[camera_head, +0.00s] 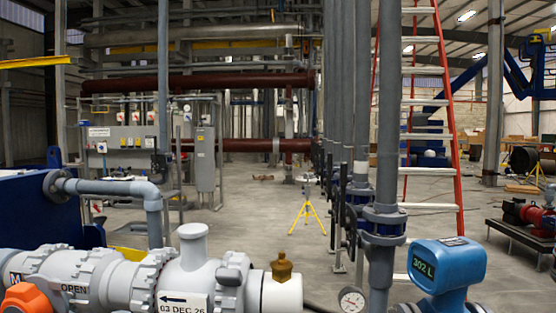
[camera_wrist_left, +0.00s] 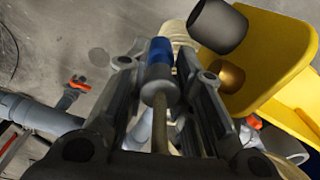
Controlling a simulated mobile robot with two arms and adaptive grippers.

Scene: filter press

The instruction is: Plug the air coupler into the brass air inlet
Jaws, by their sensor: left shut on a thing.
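In the left wrist view my left gripper (camera_wrist_left: 163,68) is shut on the air coupler (camera_wrist_left: 158,72), a small cylinder with a blue band and a grey collar. A thin brownish hose (camera_wrist_left: 159,125) runs from its collar back toward the wrist. A brass fitting (camera_head: 281,268) stands upright on the grey pipework at the bottom of the head view; I cannot tell if it is the air inlet. A round brass piece (camera_wrist_left: 231,75) shows in the left wrist view, right of the coupler and apart from it. Neither gripper shows in the head view.
A yellow bin-like part (camera_wrist_left: 285,45) and a dark grey cylinder (camera_wrist_left: 218,27) lie close right of my left gripper. Large grey pipes (camera_head: 195,270), an orange handle (camera_head: 27,299) and a blue meter (camera_head: 447,265) fill the head view's foreground. Concrete floor (camera_head: 250,200) is open beyond.

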